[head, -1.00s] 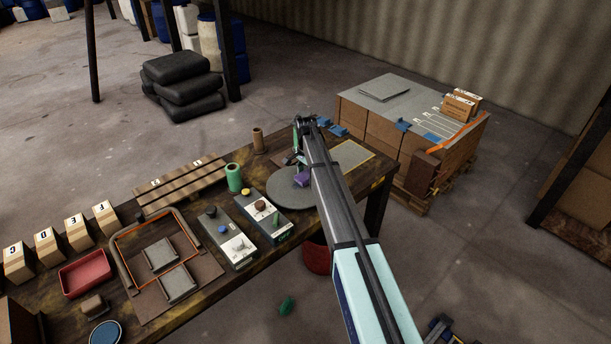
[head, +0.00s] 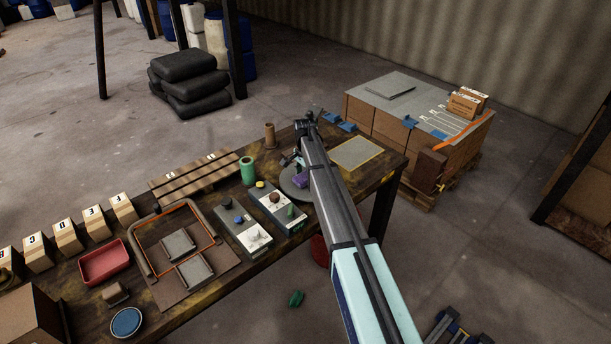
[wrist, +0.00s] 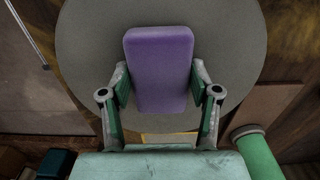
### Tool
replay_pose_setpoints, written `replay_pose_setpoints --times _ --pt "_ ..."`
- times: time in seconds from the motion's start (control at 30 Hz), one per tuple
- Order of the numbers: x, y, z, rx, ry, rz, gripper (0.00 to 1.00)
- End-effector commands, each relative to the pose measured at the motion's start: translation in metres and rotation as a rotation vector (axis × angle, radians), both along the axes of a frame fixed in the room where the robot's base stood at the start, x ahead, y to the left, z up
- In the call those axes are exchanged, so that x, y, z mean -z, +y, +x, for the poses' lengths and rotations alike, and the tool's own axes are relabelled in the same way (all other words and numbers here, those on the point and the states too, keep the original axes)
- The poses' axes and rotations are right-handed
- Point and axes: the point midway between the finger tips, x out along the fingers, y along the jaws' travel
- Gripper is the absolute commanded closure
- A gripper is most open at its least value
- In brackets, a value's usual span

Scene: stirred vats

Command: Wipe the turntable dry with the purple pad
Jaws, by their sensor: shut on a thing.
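The purple pad (wrist: 160,62) is held between the two fingers of my gripper (wrist: 160,90), which is shut on it. In the wrist view the pad lies over the grey round turntable (wrist: 225,35); I cannot tell whether it touches the surface. My arm hides much of the turntable there. My gripper (head: 293,160) is partly hidden by the arm.
A green cylinder (head: 248,170) stands left of the turntable; it also shows in the wrist view (wrist: 258,150). Two control boxes (head: 243,225) with knobs sit in front. A yellow-edged panel (head: 356,153) lies to the right, and a brown cylinder (head: 270,136) stands behind.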

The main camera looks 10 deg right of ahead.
Motion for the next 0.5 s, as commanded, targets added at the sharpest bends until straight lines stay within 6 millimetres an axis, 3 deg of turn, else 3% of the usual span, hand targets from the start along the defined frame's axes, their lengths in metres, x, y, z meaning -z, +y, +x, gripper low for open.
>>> replay_pose_setpoints --times 0.13,0.5 --pt "-0.028 0.0 0.0 0.0 -0.002 0.0 0.71" --pt "-0.059 -0.001 0.0 0.001 -0.001 0.001 0.71"
